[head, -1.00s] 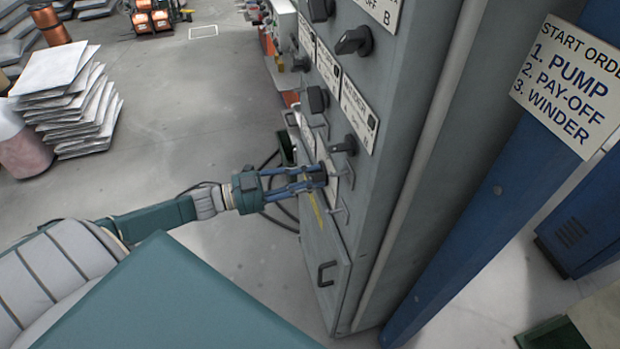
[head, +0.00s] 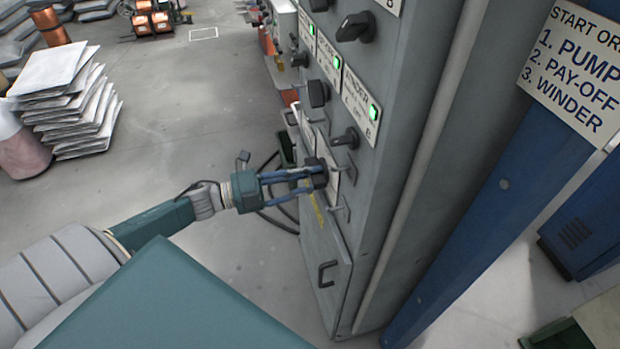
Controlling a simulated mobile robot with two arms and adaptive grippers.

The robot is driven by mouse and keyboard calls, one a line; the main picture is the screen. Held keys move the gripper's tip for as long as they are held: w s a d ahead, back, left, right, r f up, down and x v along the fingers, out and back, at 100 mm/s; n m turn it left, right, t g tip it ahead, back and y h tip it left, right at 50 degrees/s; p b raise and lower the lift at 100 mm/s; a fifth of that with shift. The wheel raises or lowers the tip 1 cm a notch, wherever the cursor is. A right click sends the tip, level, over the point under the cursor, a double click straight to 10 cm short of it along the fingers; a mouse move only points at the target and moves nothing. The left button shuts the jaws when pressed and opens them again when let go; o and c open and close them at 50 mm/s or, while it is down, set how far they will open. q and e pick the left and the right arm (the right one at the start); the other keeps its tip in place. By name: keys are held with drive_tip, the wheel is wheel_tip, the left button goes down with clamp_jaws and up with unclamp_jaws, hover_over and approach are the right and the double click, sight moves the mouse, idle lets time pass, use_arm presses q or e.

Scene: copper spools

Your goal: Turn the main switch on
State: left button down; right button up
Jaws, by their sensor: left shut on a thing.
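The grey control cabinet (head: 392,150) stands right of the middle, seen at a steep angle. My left gripper (head: 312,176) reaches its front from the left and is shut on a dark switch handle (head: 321,170), which I take as the main switch. The fingers hide part of the handle, and I cannot read its label. Green lamps (head: 373,112) glow on the label plates above. My right gripper is out of view.
More black knobs (head: 354,27) stick out above and beside the gripper, one (head: 346,139) close by. A drawer-like handle (head: 326,274) is below. A start-order sign (head: 577,70) hangs on a blue post (head: 480,215). The floor left of the cabinet is mostly clear.

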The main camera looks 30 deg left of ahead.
use_arm(q)
drive_tip(key=shift+f, duration=0.1)
idle(0.4)
drive_tip(key=c, duration=1.4)
unclamp_jaws()
drive_tip(key=v, duration=1.2)
drive_tip(key=shift+a, duration=0.1)
